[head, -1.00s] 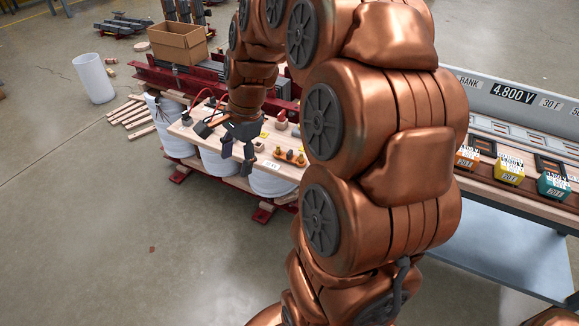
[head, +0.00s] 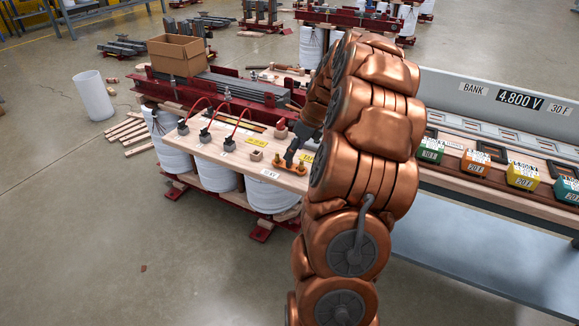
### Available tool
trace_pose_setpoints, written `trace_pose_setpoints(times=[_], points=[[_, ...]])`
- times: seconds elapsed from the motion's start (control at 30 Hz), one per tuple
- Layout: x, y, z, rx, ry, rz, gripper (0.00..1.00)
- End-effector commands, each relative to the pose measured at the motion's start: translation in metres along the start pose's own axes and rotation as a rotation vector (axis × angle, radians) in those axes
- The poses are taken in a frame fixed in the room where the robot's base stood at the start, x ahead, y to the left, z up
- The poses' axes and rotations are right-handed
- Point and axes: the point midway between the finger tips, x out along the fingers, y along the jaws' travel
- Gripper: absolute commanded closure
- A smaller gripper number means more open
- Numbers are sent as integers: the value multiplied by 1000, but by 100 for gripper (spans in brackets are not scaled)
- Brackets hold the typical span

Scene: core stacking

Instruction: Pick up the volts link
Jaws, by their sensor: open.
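What looks like the volts link is an orange-brown bar with studs (head: 279,164), lying near the front right corner of the wooden terminal board (head: 215,152). A white label (head: 270,173) sits on the board's front edge, just below it. My gripper (head: 290,160) is dark grey and open, pointing down right at the link from above. From this view I cannot tell whether the fingers touch the link or straddle it. My copper arm hides the right end of the board and part of the wrist.
Three red leads (head: 238,122) arch over the board's left half. A small wooden block (head: 256,155) and a red knob (head: 281,128) stand near the gripper. A bench with coloured blocks (head: 476,161) is on the right.

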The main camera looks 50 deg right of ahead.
Motion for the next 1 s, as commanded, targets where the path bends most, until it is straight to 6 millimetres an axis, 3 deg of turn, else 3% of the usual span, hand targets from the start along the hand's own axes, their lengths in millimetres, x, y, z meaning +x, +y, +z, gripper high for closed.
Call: trace_pose_setpoints(times=[0.43,0.7,1.0], points=[[48,-5,-1,-2,-1,1,40],[51,-6,-1,-2,-1,-2,40],[51,-6,-1,-2,-1,-2,71]])
